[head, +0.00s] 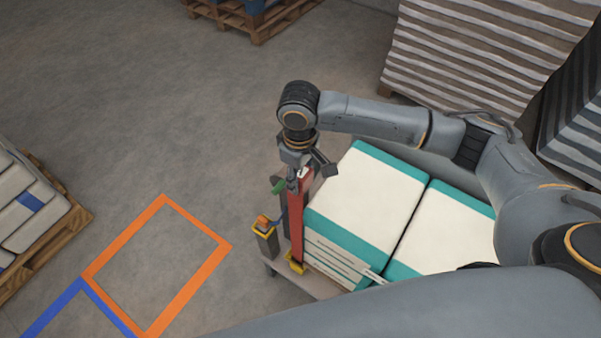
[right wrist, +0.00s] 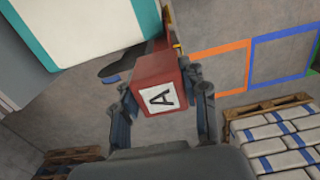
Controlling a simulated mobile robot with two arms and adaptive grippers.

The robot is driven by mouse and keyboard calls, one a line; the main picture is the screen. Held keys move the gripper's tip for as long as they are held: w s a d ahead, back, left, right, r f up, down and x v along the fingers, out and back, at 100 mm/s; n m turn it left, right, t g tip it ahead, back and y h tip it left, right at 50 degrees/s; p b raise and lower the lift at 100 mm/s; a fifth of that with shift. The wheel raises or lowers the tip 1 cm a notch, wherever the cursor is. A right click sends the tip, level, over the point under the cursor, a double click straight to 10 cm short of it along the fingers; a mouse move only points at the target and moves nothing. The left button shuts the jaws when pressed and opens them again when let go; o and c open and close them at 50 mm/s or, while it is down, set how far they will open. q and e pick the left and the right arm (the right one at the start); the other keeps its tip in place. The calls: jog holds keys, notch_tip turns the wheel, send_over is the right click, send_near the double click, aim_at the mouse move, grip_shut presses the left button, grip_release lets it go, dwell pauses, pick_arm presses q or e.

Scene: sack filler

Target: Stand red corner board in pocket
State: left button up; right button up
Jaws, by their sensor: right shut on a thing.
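The red corner board (head: 297,226) stands about upright at the left end of a cart of sacks. My right gripper (head: 300,178) is shut on its top end. In the right wrist view the board's top end (right wrist: 160,88) sits between the two fingers and bears a white label with the letter A. The board's lower end meets a yellow-rimmed pocket (head: 295,266) at the cart's corner. I cannot tell how deep it is inside. My left gripper is not in view.
A dark post with a yellow rim and orange top (head: 265,240) stands just left of the board. Large white and teal sacks (head: 365,200) lie close on its right. A small green piece (head: 279,186) is beside the gripper. Orange-taped floor (head: 160,265) is clear.

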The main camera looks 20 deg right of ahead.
jog(key=shift+f, duration=1.6)
jog(key=shift+f+b, duration=1.55)
jog(key=shift+f, duration=2.7)
jog(key=shift+f+b, duration=0.45)
jog(key=shift+f, duration=0.6)
jog(key=o, duration=1.4)
jog(key=shift+c, duration=0.2)
